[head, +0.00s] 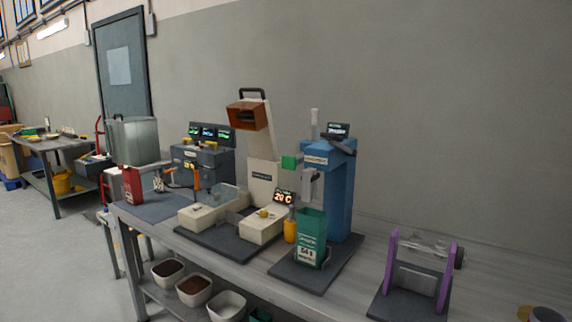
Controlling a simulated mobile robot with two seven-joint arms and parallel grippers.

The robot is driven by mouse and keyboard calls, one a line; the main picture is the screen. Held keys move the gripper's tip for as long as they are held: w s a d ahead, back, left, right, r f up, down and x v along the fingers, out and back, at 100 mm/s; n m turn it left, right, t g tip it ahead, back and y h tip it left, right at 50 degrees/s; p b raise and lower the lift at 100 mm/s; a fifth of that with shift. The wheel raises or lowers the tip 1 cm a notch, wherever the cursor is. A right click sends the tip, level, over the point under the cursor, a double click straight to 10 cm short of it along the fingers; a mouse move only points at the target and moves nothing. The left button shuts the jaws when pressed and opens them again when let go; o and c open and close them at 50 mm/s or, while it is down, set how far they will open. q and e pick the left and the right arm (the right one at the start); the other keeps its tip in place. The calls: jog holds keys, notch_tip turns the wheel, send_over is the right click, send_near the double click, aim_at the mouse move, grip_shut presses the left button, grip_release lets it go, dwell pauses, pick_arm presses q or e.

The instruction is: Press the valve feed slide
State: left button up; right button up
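I cannot tell for certain which part is the valve feed slide. A blue upright machine (342,190) stands on the right half of the workbench, with a green block (290,162) jutting left from its upper part and a grey vertical piece (308,186) below. A green container (311,238) with a white label stands on its dark base plate. Left of it is a cream machine (263,170) with a brown hopper (248,116) on top and a small yellow knob (263,213) on its low front box. Neither of my grippers shows in the head view.
The grey workbench (370,262) also carries a dark grey machine with screens (207,163), a red can (131,185) and a purple-sided stand (445,290). White bins (194,290) sit on the lower shelf. Bare bench lies between the blue machine and the purple stand.

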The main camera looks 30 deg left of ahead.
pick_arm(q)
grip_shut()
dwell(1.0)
